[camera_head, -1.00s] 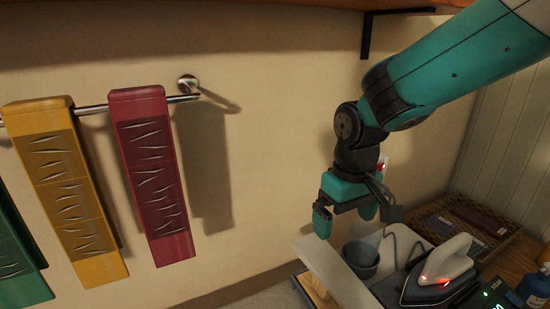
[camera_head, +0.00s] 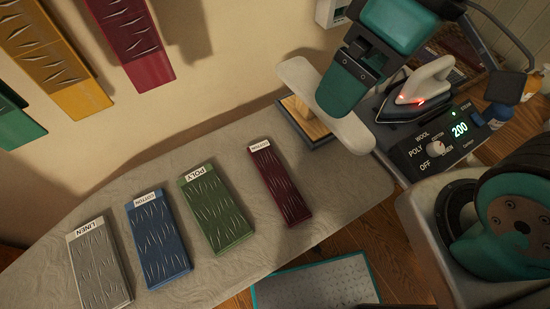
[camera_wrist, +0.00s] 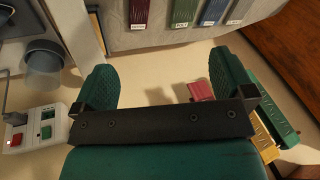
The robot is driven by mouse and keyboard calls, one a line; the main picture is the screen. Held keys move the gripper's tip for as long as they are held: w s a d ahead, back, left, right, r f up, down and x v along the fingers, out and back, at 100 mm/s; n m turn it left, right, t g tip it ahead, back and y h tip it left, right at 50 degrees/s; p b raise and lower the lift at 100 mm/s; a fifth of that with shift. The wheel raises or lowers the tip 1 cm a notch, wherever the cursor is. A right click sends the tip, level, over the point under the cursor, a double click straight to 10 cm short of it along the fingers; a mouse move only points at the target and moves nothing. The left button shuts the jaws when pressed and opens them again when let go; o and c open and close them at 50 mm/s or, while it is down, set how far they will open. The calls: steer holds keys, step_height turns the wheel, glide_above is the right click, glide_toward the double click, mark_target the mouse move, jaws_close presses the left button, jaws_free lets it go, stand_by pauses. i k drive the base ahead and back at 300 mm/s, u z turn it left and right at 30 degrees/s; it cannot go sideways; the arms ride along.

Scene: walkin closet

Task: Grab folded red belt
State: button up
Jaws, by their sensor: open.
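A red folded strip (camera_head: 137,40) hangs over a rail on the wall at the upper left of the head view, its top cut off. It seems to show in the wrist view as a small red piece (camera_wrist: 200,91) between my fingers, near the right one, farther away. A dark red folded piece (camera_head: 281,186) with a white label lies on the ironing board, and at the top of the wrist view (camera_wrist: 138,13). I cannot tell which is called the belt. My gripper (camera_head: 342,92) is open and empty (camera_wrist: 165,82), apart from both, above the board's narrow end.
Green (camera_head: 217,214), blue (camera_head: 158,240) and grey (camera_head: 99,264) folded pieces lie on the ironing board (camera_head: 150,190). A yellow strip (camera_head: 72,85) hangs left of the red one. An iron (camera_head: 420,88) stands on its station (camera_head: 430,145), right of my gripper.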

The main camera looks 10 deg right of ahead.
mark_target(294, 211)
steer(key=u, duration=2.75)
steer(key=k, duration=0.75)
steer(key=z, duration=1.55)
